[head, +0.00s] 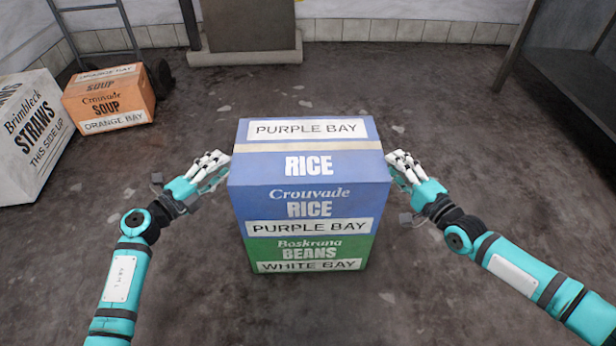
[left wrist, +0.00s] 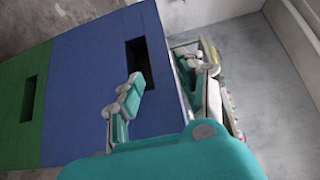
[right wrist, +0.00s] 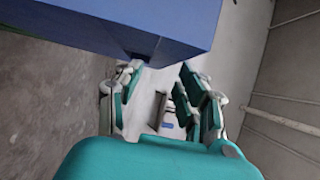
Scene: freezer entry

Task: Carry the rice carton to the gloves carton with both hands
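The blue rice carton (head: 310,205), labelled Purple Bay, sits on the green beans carton (head: 352,245) in the middle of the head view. My left gripper (head: 215,163) is at its left side. In the left wrist view its fingers are spread, one by the dark hand slot (left wrist: 137,52) in the blue side, the other past the carton's top edge. My right gripper (head: 400,163) is at the right side. In the right wrist view its fingers are apart, with the blue carton (right wrist: 150,22) close at the tip of one. Contact is unclear. No gloves carton shows.
An orange soup carton (head: 108,98) and a white straws carton (head: 32,135) stand at the left, by a hand truck (head: 130,30). A grey panel on a base (head: 245,58) stands at the back wall. A dark rack (head: 575,60) is at the right. The floor between is clear.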

